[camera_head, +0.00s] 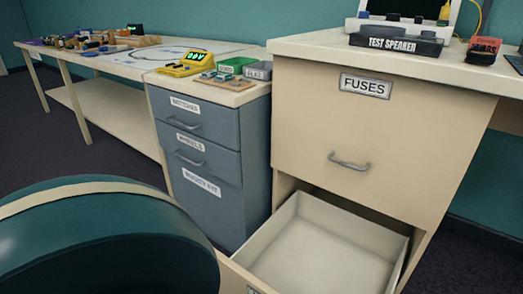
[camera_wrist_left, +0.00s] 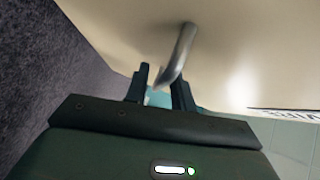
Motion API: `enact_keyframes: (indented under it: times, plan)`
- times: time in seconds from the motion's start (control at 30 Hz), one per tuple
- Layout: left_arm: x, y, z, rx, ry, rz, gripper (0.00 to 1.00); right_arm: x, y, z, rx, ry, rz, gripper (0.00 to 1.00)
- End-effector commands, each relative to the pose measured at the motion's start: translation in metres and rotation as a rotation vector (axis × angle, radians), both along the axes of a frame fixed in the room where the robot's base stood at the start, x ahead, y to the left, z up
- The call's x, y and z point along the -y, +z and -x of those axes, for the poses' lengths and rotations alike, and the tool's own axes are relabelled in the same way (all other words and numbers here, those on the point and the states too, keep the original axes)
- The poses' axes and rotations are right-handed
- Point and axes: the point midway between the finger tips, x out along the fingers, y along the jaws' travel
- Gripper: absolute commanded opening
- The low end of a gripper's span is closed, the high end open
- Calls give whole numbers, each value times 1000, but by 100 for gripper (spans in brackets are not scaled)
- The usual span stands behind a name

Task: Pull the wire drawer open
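The lower drawer (camera_head: 325,246) under the FUSES drawer stands pulled out and looks empty. Its front is mostly cut off in the head view. In the left wrist view, a cream drawer front (camera_wrist_left: 240,50) carries a partly visible label (camera_wrist_left: 285,112) that seems to read WIRE. A metal bar handle (camera_wrist_left: 182,50) sticks out from it. My left gripper (camera_wrist_left: 161,78) is at the handle, whose lower end lies between the fingers, near the right one. A gap shows beside the handle, so the fingers look open. My right gripper is in neither view.
The shut FUSES drawer (camera_head: 372,125) with its handle is above the open drawer. A grey-blue drawer cabinet (camera_head: 213,135) stands left of it. Tabletops hold a meter, small bins and a TEST SPEAKER (camera_head: 396,43). My teal arm fills the lower left.

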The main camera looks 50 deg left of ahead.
Motion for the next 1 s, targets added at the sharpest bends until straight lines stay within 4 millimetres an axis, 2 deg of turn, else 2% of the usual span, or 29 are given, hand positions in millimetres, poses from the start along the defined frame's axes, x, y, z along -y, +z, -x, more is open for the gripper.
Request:
enact_keyframes:
  times: [0.3,0.43,0.8,1.0]
  plan:
    - [1,0,1,0,-2,1,30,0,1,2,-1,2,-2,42]
    - [-5,1,10,-4,-1,0,30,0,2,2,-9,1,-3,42]
    - [-46,13,76,-5,-2,-1,30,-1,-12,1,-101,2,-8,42]
    - [-63,17,102,-3,0,-2,30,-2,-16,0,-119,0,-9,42]
